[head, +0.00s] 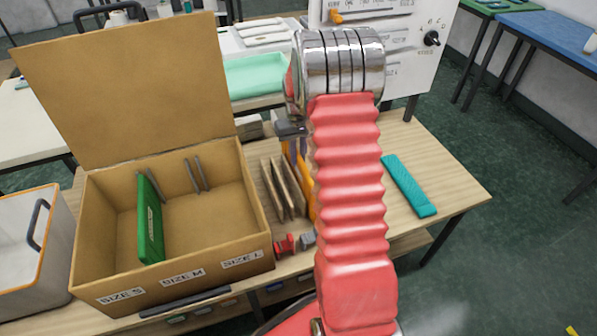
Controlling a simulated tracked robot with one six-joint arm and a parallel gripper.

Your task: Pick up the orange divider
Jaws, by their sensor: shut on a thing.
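The orange divider (309,195) stands upright on edge just left of my red arm, which hides much of it. It is beside several tan upright panels on the wooden table. My gripper (291,131) shows only as a dark part at the left of the arm's chrome end, at the top of the orange divider. It is shut on the divider; the fingertips are mostly hidden. I cannot tell whether the divider's lower edge touches the table.
An open cardboard box (180,233) with its lid up stands left, labelled SIZE S, SIZE M and SIZE L. A green divider (150,222) stands inside. A teal piece (408,185) lies right. A red clip-like piece (284,244) is near the front. A white bin (28,250) is far left.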

